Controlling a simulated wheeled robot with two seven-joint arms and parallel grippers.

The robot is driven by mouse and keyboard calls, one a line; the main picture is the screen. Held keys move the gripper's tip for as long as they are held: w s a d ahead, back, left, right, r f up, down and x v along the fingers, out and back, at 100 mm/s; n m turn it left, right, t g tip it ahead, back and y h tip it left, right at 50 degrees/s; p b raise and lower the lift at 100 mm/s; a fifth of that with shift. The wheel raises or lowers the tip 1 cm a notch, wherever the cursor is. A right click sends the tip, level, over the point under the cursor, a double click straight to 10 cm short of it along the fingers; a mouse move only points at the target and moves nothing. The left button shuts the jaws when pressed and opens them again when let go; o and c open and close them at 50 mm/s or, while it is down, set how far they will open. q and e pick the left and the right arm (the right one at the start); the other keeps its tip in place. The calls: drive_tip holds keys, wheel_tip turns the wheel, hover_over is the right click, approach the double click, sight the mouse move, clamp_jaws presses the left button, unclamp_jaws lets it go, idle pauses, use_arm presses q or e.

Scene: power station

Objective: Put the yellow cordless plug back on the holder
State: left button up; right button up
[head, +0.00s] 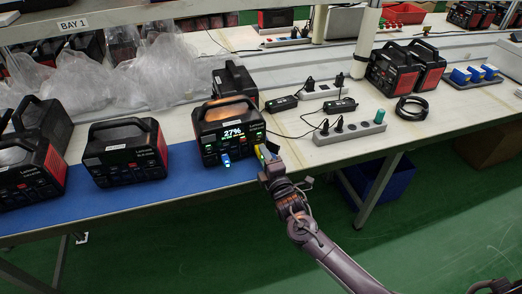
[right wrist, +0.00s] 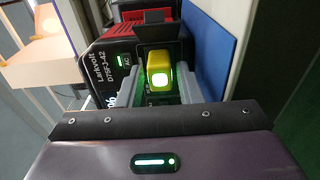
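The yellow cordless plug (right wrist: 160,72) sits at the front of the lit power station (head: 228,132), which reads 27%. In the head view only a little of the plug (head: 260,152) shows beside my right gripper (head: 266,160). In the right wrist view the grey fingers of my right gripper (right wrist: 162,92) stand on both sides of the plug. Narrow dark gaps seem to show between plug and fingers, so the gripper looks open around it. A teal tray with blue blocks (head: 478,82), apparently the holder, stands at the right on the bench. My left gripper is not in view.
A blue plug (head: 227,160) is in the same station's front. Other power stations (head: 126,155) stand to the left on the blue mat (head: 150,196). A power strip (head: 350,134) and a coiled black cable (head: 411,108) lie between station and tray. A pole (head: 365,40) rises behind.

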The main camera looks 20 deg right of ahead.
clamp_jaws()
drive_tip(key=shift+f, duration=0.1)
idle(0.3)
drive_tip(key=shift+s, duration=0.2)
drive_tip(key=shift+s+p, duration=0.1)
drive_tip(key=shift+p, duration=0.2)
drive_tip(key=shift+s+d+r+p, duration=0.1)
drive_tip(key=shift+s+r+p, duration=0.1)
drive_tip(key=shift+s+p, duration=0.45)
drive_tip(key=shift+s+d+p, duration=0.1)
drive_tip(key=shift+s+p, duration=0.5)
drive_tip(key=shift+s, duration=0.55)
drive_tip(key=shift+f, duration=0.1)
